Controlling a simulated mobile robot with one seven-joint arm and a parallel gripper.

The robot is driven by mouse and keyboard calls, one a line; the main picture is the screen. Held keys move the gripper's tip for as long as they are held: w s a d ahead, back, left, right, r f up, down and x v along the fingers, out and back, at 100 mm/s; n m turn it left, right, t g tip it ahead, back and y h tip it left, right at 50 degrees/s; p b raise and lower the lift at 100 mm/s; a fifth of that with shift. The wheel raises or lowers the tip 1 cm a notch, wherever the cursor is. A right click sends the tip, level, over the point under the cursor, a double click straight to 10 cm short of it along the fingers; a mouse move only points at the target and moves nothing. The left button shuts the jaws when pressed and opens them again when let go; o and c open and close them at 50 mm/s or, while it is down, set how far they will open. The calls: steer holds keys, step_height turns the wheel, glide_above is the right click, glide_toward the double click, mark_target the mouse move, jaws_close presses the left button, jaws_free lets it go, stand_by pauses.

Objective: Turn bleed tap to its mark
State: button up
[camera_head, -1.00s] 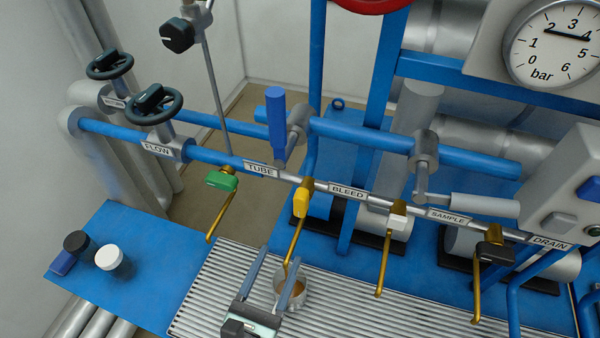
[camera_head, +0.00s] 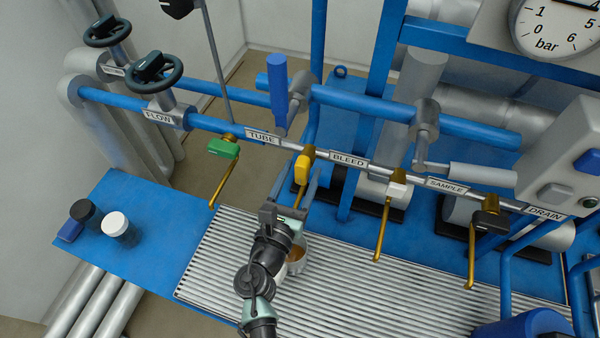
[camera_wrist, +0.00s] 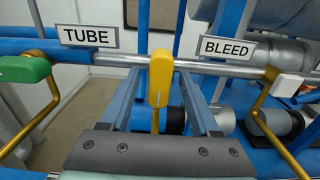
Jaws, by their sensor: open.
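The yellow tap (camera_head: 302,168) sits on the pipe between the TUBE plate (camera_head: 262,136) and the BLEED plate (camera_head: 348,160). Its block-shaped yellow handle hangs down over a brass spout. In the wrist view the yellow handle (camera_wrist: 160,78) stands upright in the gap between my fingers. My gripper (camera_head: 303,180) is open, with one finger on each side of the handle. I see a gap on both sides, and it is not shut on the handle. My gripper also shows in the wrist view (camera_wrist: 160,88). I cannot make out a mark by the tap.
A green tap (camera_head: 224,150) is to the left, and a white tap (camera_head: 397,190) and a black tap (camera_head: 486,220) are to the right, each with a brass spout. A metal cup (camera_head: 297,262) stands on the ribbed tray (camera_head: 400,300), partly behind my arm.

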jaws_close()
stand_by(0.4)
steer(key=shift+m+b, duration=0.3)
steer(key=m+b, duration=0.2)
steer(key=m, duration=0.1)
steer(key=shift+f+m+b, duration=0.15)
steer(key=shift+m+b, duration=0.15)
steer(key=shift+b, duration=0.05)
steer(key=m+b, duration=0.3)
steer(key=m, duration=0.1)
steer(key=m+b, duration=0.4)
steer(key=m, duration=0.1)
steer(key=shift+f+m, duration=0.1)
steer(key=shift+m, duration=0.3)
steer(key=shift+m+b, duration=1.25)
steer(key=shift+m, duration=0.65)
